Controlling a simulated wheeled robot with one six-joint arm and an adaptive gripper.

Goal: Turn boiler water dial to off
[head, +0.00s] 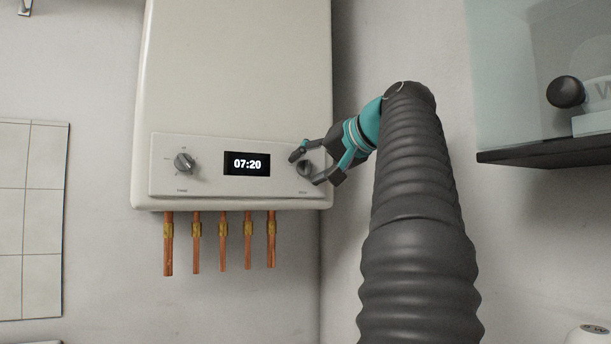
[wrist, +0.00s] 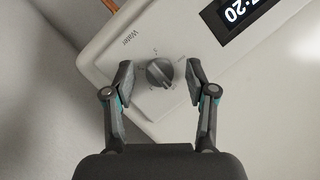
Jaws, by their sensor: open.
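The white boiler (head: 236,75) hangs on the wall, with a control panel along its bottom. The water dial (head: 305,168) is the grey knob at the right end of the panel. In the wrist view the water dial (wrist: 159,73) sits beside the printed word "Water", with small marks around it. My gripper (head: 305,167) is open, with one finger on each side of this dial. In the wrist view the fingers of my gripper (wrist: 158,80) stand apart from the knob with gaps on both sides. The mark the dial points at is too small to read.
A second similar dial (head: 184,163) is at the panel's left end. A display (head: 247,163) reading 07:20 lies between the dials. Copper pipes (head: 222,242) hang below the boiler. A wall cabinet (head: 545,157) with a dark bottom edge is at the right.

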